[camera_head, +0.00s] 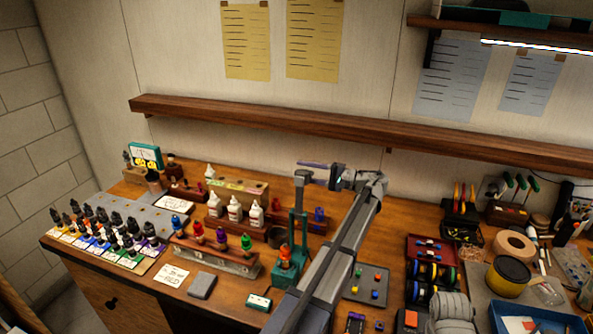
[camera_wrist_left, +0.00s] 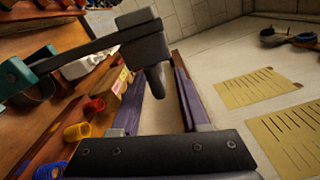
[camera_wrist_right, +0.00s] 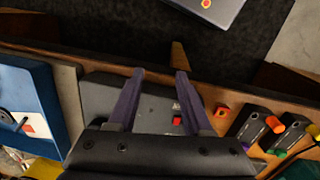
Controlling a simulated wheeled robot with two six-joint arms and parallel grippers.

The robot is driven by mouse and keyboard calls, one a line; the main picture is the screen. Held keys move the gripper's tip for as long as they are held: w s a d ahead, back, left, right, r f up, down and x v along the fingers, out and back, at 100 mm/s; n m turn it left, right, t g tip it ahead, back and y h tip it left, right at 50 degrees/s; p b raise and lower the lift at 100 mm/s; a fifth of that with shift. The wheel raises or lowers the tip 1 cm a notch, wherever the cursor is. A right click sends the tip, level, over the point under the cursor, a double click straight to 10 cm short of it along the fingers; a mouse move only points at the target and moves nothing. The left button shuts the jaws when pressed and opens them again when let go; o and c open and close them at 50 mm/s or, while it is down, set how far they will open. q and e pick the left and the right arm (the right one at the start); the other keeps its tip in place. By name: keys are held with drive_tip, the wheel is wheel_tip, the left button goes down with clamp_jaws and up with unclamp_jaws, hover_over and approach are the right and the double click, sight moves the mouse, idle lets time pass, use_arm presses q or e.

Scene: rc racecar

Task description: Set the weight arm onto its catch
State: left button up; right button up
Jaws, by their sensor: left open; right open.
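The teal stand with two upright posts (camera_head: 299,222) stands on the bench in the head view. Its dark weight arm (camera_wrist_left: 90,55) runs from the teal part to a dark block (camera_wrist_left: 140,42) with a short peg in the left wrist view. My left gripper (camera_head: 312,170) is at the top of the stand, open, with its purple fingers (camera_wrist_left: 158,85) either side of the peg; I cannot tell whether they touch it. The catch cannot be made out.
A wooden rack of coloured bottles (camera_head: 215,255) stands left of the stand, with white bottles (camera_head: 234,208) behind. A long wall shelf (camera_head: 300,125) runs above.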

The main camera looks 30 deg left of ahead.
use_arm(q)
drive_tip(key=shift+x, duration=1.45)
clamp_jaws()
drive_tip(key=shift+r, duration=0.1)
